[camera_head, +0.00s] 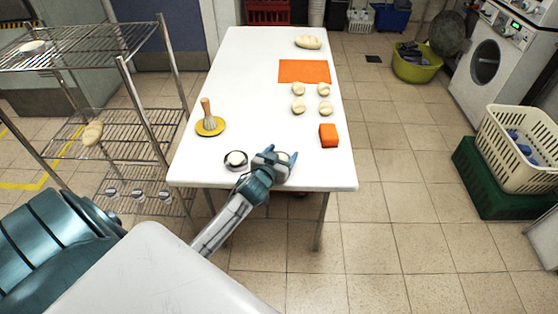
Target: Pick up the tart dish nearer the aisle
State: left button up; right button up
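A small round tart dish (236,161) with a pale filling stands at the near edge of the white table, left of my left gripper. A second tart dish (283,157) is at my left gripper (279,156), to the right of the first. The fingers are around or just over it and hide most of it. I cannot tell whether they are shut on it or apart from it. My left arm reaches over the table's near edge from the left. My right gripper is out of view.
The white table (240,85) carries a brush on a yellow disc (210,126), an orange block (329,135), several dough balls (298,105), an orange mat (304,71) and a loaf (308,42). A wire rack (110,125) stands left. Tiled floor (400,150) lies open right.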

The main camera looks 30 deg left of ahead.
pick_arm(q)
jog(key=c, duration=0.8)
jog(key=shift+o, duration=0.2)
